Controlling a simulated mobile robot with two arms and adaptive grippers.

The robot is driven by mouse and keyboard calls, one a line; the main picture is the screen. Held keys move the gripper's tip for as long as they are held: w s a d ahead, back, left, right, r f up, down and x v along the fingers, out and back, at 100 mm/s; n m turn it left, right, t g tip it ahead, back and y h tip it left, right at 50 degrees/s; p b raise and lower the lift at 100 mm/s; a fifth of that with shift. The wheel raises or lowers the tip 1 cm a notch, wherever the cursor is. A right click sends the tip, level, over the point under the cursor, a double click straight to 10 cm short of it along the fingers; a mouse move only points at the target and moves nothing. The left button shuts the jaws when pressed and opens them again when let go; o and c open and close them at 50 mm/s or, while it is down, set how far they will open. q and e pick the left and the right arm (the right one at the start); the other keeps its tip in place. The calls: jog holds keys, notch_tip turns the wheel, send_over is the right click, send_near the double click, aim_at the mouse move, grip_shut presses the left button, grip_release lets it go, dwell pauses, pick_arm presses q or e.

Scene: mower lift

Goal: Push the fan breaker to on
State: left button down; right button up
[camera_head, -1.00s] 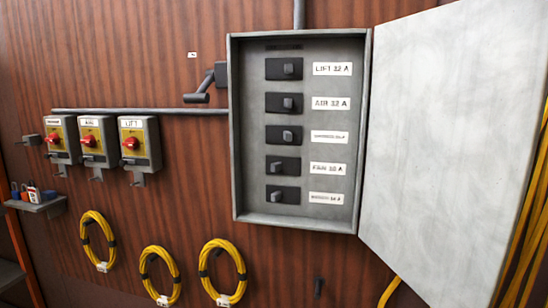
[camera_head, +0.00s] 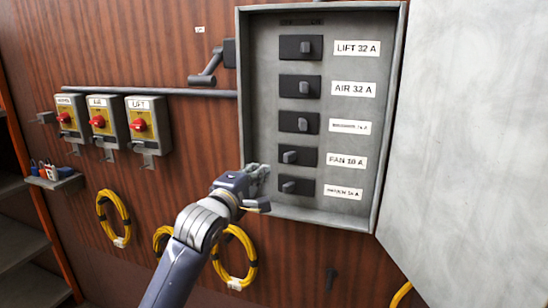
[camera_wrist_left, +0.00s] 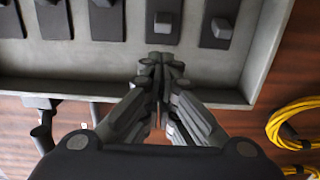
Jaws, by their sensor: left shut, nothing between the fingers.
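The fan breaker (camera_head: 294,156) is a black switch beside the FAN label (camera_head: 347,160), second from the bottom in the open grey breaker panel (camera_head: 392,120). Its grey toggle sits to the left, while the three toggles above sit to the right. My left gripper (camera_head: 258,172) is shut and empty at the panel's left edge, left of the fan breaker. In the left wrist view my left gripper's closed fingertips (camera_wrist_left: 162,62) point toward the fan breaker (camera_wrist_left: 163,20). A gap shows between fingertips and toggle. My right gripper is not in view.
The bottom breaker (camera_head: 298,187) is close below the fan breaker. The panel has a raised rim, and its door (camera_head: 460,150) stands open to the right. Red-knobbed isolators (camera_head: 138,124) and yellow cable coils (camera_head: 113,218) hang to the left.

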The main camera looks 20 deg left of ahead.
pick_arm(q)
jog(key=shift+w, duration=0.1)
jog(key=p, duration=0.3)
send_near(278, 153)
jog(key=w, duration=0.4)
jog(key=shift+w+d+r+p, duration=0.15)
jog(key=shift+w+p, duration=0.1)
jog(key=shift+w, duration=0.15)
jog(key=shift+w+d+f+p, duration=0.1)
jog(key=shift+w+d+p, duration=0.1)
jog(key=shift+w, duration=0.25)
